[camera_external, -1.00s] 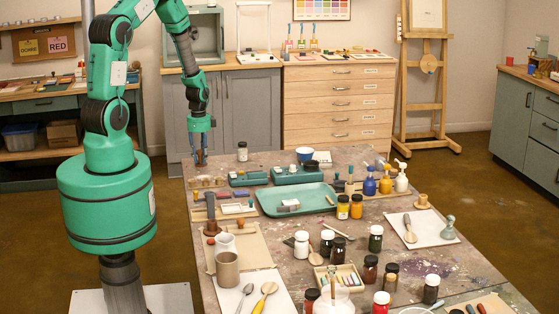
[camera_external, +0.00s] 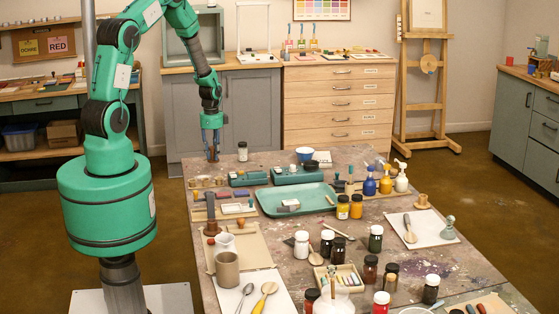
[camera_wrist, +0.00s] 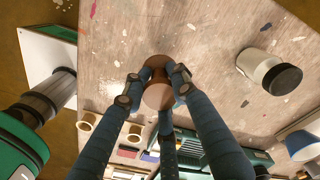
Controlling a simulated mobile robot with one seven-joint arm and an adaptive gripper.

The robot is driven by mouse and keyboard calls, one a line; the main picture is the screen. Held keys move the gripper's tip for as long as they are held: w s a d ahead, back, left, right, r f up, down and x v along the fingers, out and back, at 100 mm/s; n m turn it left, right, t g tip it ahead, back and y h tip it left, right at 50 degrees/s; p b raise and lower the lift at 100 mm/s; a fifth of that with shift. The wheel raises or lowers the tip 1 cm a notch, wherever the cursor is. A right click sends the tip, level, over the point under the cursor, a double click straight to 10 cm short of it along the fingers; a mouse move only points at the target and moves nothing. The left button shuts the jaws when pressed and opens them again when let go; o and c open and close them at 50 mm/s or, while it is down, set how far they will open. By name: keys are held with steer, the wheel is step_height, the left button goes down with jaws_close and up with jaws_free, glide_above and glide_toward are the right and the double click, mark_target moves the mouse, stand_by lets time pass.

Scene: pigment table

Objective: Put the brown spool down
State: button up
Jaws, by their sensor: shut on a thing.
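The brown spool (camera_wrist: 157,96) is between the fingers of my gripper (camera_wrist: 156,88) in the wrist view, its round end facing the camera. The fingers are shut around it, one on each side and one below in the picture. In the external view my gripper (camera_external: 212,155) points down over the far left part of the table (camera_external: 270,160), left of a white jar with a dark lid (camera_external: 242,151). The spool is very small there. I cannot tell whether its lower end touches the table.
The jar also shows right of the spool in the wrist view (camera_wrist: 262,70). Small spools on a wooden rack (camera_external: 205,182) and teal boxes (camera_external: 248,178) stand nearer the external camera. Bare tabletop lies around the spool and toward the far edge.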

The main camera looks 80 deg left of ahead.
mark_target(213, 159)
steer(key=shift+f, duration=1.6)
steer(key=shift+f+b, duration=0.15)
steer(key=shift+b, duration=0.2)
steer(key=o, duration=1.2)
steer(key=shift+c, duration=0.2)
step_height(213, 159, up, 12)
steer(key=shift+r+p, duration=0.15)
steer(key=shift+p, duration=0.85)
